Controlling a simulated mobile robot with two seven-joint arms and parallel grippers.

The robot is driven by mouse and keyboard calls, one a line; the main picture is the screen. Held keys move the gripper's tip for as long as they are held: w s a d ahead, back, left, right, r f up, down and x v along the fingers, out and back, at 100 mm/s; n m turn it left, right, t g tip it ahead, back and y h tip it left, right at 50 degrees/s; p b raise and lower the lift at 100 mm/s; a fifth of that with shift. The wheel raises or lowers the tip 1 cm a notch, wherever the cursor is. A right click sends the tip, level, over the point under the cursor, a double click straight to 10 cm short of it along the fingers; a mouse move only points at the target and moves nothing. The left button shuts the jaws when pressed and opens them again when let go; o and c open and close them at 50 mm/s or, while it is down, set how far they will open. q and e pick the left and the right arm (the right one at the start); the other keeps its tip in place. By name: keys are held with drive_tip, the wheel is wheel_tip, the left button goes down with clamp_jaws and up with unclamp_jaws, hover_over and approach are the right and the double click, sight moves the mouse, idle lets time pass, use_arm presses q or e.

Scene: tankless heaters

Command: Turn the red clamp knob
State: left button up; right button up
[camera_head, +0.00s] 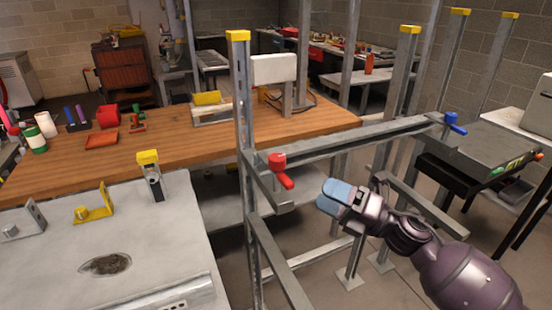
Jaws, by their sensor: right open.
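The red clamp knob (277,161) with its red handle (285,180) sits on the metal frame, at the left end of a horizontal rail (350,137) beside an upright post. My right gripper (327,196) has pale blue fingers and is just right of the red knob and slightly lower in the picture. It is open and appears apart from the knob, with nothing seen between its fingers. My left gripper is not in view.
A blue clamp knob (452,120) sits at the rail's right end. Yellow-capped posts (243,110) rise around the frame. A wooden bench (190,143) with tools lies behind. A grey-white table (150,240) stands at the left, and a dark machine (490,150) at the right.

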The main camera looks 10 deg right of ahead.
sight(278, 157)
drive_tip(key=w+r+n+g+h, duration=0.4)
drive_tip(key=r+n+g, duration=0.5)
drive_tip(key=n, duration=0.8)
drive_tip(key=shift+t, duration=0.6)
drive_tip(key=x, duration=0.6)
drive_tip(key=r+x, duration=0.1)
drive_tip(key=x, duration=0.3)
drive_tip(key=shift+a, duration=0.2)
drive_tip(key=shift+c, duration=0.4)
